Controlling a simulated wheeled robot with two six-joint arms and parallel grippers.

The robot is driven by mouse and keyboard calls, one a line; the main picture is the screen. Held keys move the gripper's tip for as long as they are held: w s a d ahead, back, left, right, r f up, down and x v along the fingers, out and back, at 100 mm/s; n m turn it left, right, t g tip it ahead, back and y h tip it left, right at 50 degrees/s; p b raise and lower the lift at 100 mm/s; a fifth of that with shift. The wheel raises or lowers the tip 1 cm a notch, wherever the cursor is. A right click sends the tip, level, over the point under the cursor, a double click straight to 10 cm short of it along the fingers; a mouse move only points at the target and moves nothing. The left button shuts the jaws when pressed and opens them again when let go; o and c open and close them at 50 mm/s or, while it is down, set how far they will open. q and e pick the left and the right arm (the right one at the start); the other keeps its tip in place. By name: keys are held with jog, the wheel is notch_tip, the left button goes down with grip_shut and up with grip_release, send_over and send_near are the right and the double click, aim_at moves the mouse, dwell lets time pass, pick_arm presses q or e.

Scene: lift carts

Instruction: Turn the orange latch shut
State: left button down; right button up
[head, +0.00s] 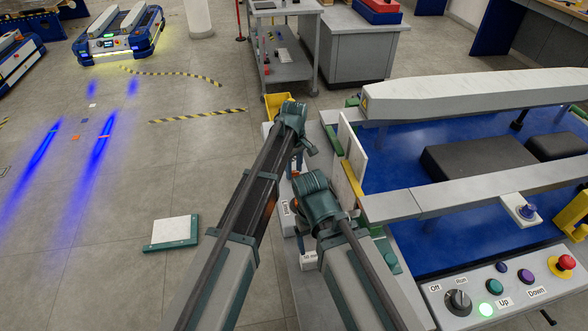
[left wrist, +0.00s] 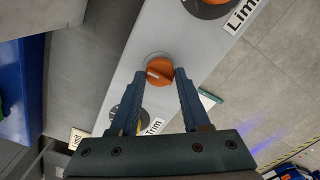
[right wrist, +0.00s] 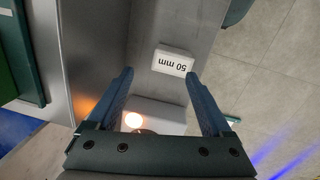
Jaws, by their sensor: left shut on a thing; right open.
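The orange latch (left wrist: 159,71) is a round orange knob with a raised bar, set on a light grey panel (left wrist: 172,30) in the left wrist view. My left gripper (left wrist: 160,74) is shut on it, with one blue finger on each side. My right gripper (right wrist: 160,80) is open and empty over another part of the panel, near a white block marked "50 mm" (right wrist: 173,62).
A glowing lamp (right wrist: 133,119) is below my right fingers. The lift cart's blue bed (head: 400,160) and control box (head: 500,290) are right. Open floor (head: 110,180) lies left.

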aim_at(294, 172)
pick_arm(q)
jog(key=shift+c, duration=1.9)
grip_release()
jog(key=shift+r, duration=0.1)
pick_arm(e)
jog(key=shift+r, duration=0.1)
pick_arm(q)
notch_tip(294, 172, up, 14)
jog(key=p, duration=1.3)
jog(key=shift+f+p, duration=0.2)
jog(key=shift+p, duration=0.2)
pick_arm(e)
notch_tip(294, 172, up, 14)
jog(key=shift+f, duration=0.2)
